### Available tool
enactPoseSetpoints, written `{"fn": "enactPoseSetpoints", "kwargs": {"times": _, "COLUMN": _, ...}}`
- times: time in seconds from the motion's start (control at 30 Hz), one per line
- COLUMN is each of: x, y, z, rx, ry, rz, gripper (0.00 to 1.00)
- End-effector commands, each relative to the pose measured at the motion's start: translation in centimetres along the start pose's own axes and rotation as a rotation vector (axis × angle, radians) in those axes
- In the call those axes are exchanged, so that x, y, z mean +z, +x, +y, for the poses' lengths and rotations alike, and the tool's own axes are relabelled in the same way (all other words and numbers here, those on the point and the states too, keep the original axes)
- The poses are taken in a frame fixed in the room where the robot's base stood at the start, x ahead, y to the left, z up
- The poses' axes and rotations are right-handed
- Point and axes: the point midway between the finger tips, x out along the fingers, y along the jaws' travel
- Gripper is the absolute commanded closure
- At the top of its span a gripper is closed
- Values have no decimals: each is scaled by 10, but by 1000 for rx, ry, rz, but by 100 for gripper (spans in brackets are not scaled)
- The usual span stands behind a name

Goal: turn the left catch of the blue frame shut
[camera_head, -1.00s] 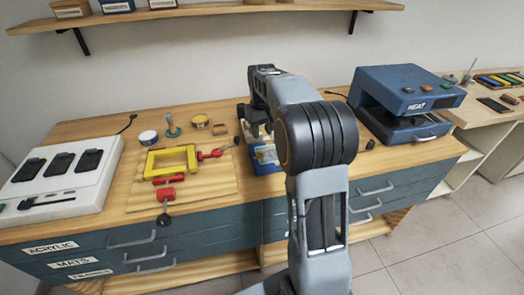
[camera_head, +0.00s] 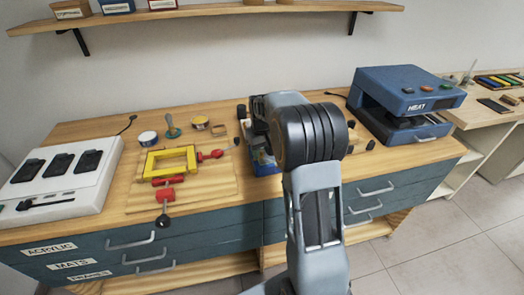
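A blue piece (camera_head: 262,166), which looks like part of the blue frame, shows on the bench just left of my arm's big dark joint. My arm covers most of it, so its left catch cannot be made out. My forearm reaches over this spot from the front. My gripper's fingers are hidden behind my own arm, so whether they are open or touch anything does not show.
A yellow frame with red clamps (camera_head: 167,161) lies on a wooden board to the left. A white tray with black pads (camera_head: 62,176) is farther left. A blue heat press (camera_head: 407,95) stands at right. A shelf (camera_head: 210,14) hangs above.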

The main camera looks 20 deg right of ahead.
Motion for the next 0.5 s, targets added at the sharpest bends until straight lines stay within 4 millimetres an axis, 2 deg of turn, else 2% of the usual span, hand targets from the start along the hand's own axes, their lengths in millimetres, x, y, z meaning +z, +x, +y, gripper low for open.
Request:
{"fn": "enactPoseSetpoints", "kwargs": {"times": 0.07, "x": 0, "y": 0, "z": 0, "rx": 0, "ry": 0, "rz": 0, "gripper": 67}}
{"fn": "enactPoseSetpoints", "kwargs": {"times": 0.4, "x": 0, "y": 0, "z": 0, "rx": 0, "ry": 0, "rz": 0, "gripper": 100}}
{"fn": "enactPoseSetpoints", "kwargs": {"times": 0.5, "x": 0, "y": 0, "z": 0, "rx": 0, "ry": 0, "rz": 0, "gripper": 100}}
